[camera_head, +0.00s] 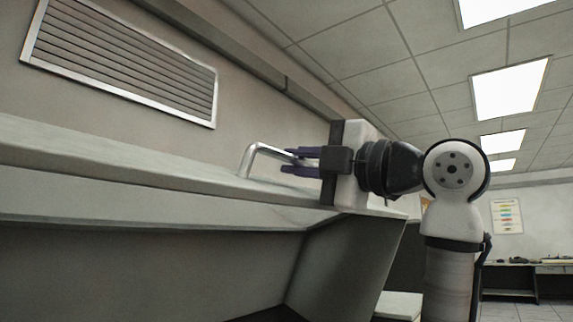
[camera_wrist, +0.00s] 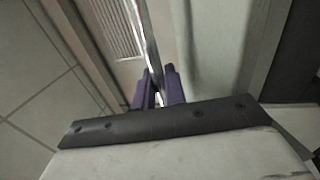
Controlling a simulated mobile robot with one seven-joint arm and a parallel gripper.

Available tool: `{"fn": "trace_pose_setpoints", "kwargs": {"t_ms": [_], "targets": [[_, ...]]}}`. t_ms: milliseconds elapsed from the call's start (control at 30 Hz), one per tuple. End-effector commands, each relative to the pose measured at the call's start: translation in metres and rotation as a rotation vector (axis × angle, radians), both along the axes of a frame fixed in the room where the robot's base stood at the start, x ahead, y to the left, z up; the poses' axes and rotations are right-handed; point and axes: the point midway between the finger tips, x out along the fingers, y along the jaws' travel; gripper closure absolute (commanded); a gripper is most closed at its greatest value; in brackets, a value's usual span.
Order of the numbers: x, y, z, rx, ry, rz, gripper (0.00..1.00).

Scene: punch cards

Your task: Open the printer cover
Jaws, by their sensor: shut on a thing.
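The printer cover (camera_head: 120,178) is the long pale grey lid that runs across the left of the head view. A bent silver bar handle (camera_head: 262,150) stands up from it near its right end. My gripper (camera_head: 292,160) has dark purple fingers and reaches in from the right, shut on the handle. In the wrist view the silver handle (camera_wrist: 147,45) runs down between the two purple fingers (camera_wrist: 158,88). The exact contact is small and partly hidden by the fingers.
A dark recess (camera_head: 150,270) lies below the cover. A louvred vent (camera_head: 120,62) is on the wall behind. A poster (camera_head: 507,216) and a desk (camera_head: 520,268) stand far off at the right.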

Motion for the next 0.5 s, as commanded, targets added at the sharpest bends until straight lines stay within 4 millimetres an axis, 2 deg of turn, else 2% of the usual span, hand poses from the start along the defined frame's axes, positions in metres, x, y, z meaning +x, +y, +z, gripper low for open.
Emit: {"fn": "trace_pose_setpoints", "kwargs": {"t_ms": [33, 200, 400, 500], "targets": [[-0.003, -0.005, -0.018, 0.013, -0.01, 0.001, 1.0], [-0.014, -0.02, -0.043, 0.061, -0.045, 0.001, 1.0], [-0.025, -0.035, -0.067, 0.109, -0.079, 0.001, 1.0], [-0.028, -0.038, -0.071, 0.122, -0.089, 0.0, 1.0]]}}
